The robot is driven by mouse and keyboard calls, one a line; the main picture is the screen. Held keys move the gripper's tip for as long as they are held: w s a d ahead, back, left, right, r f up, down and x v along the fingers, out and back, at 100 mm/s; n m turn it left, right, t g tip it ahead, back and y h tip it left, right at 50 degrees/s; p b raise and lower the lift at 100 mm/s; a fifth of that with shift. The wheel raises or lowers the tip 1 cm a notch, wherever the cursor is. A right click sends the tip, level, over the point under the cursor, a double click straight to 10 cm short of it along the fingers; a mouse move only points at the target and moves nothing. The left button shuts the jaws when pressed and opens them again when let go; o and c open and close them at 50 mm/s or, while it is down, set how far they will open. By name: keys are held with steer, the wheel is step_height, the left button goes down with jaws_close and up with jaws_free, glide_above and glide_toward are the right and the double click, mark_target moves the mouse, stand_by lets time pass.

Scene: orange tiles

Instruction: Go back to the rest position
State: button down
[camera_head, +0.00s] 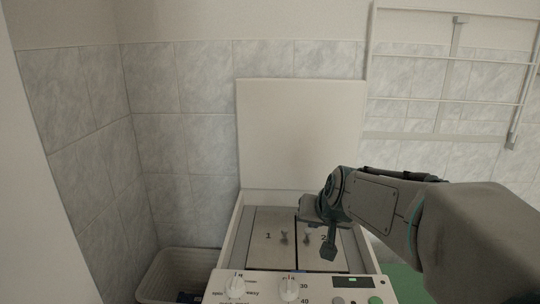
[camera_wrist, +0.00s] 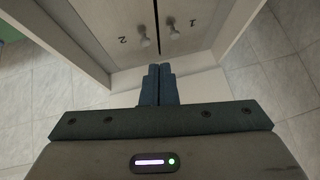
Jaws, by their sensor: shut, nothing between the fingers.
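My gripper (camera_head: 328,250) is over the right part of an open white top-loading machine (camera_head: 232,228). In the wrist view its two dark fingers (camera_wrist: 160,70) are together, with nothing between them. Two grey panels marked 1 (camera_head: 262,250) and 2 (camera_head: 314,262) lie side by side inside the machine, and both look closed. Each has a small knob; they show in the wrist view as the knob by 1 (camera_wrist: 173,33) and the knob by 2 (camera_wrist: 145,42). The fingers appear apart from both knobs. My arm hides part of panel 2.
The machine's white lid (camera_head: 302,135) stands upright behind. Its front control panel (camera_head: 262,290) has dials, a small display and buttons. A pale laundry basket (camera_head: 170,268) stands at the left. A white wall rack (camera_head: 450,75) hangs at upper right. Something green (camera_head: 404,280) lies right of the machine.

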steer(key=s+r+g+p, duration=0.1)
steer(key=s+p, duration=0.3)
steer(key=s, duration=0.6)
steer(key=s+d+r+n+g+h+p, duration=0.1)
steer(key=s+g+p, duration=0.3)
steer(key=s, duration=0.6)
steer(key=shift+s+r+n+p, duration=0.2)
steer(key=shift+r+n+p, duration=0.1)
steer(key=shift+r+p, duration=0.4)
steer(key=shift+d+f, duration=0.1)
